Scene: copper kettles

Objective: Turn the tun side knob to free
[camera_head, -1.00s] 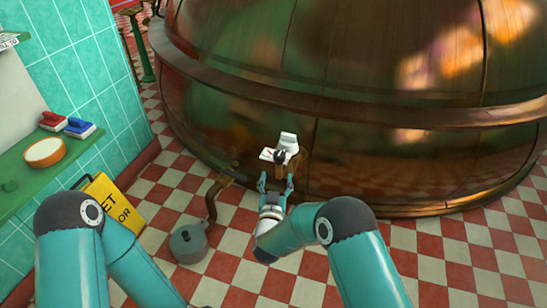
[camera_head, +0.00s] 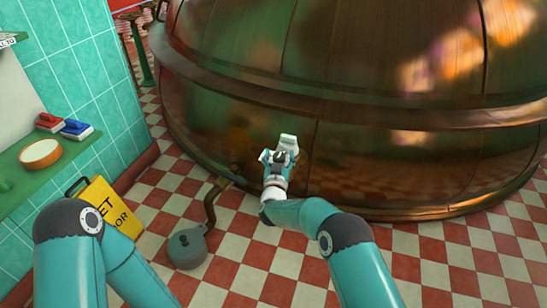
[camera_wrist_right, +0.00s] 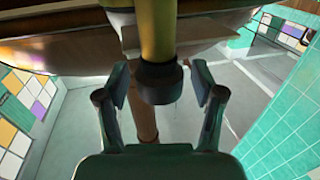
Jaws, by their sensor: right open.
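The tun (camera_head: 350,150) is a large copper vessel filling the back of the head view. A small white plate (camera_head: 288,142) sits low on its side. The dark side knob (camera_wrist_right: 160,83) shows in the right wrist view as a short black cylinder under a yellow part. My right gripper (camera_head: 279,156) is at the plate in the head view and covers much of it. In the right wrist view its open fingers (camera_wrist_right: 160,97) stand either side of the knob, with gaps visible on both sides. My left gripper is out of view.
A grey-green round vessel (camera_head: 187,249) with a bent pipe stands on the checkered floor left of my right arm. A yellow wet-floor sign (camera_head: 103,203) stands by the tiled wall. A green shelf (camera_head: 55,160) holds a round wooden-rimmed item (camera_head: 40,153) and two brushes.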

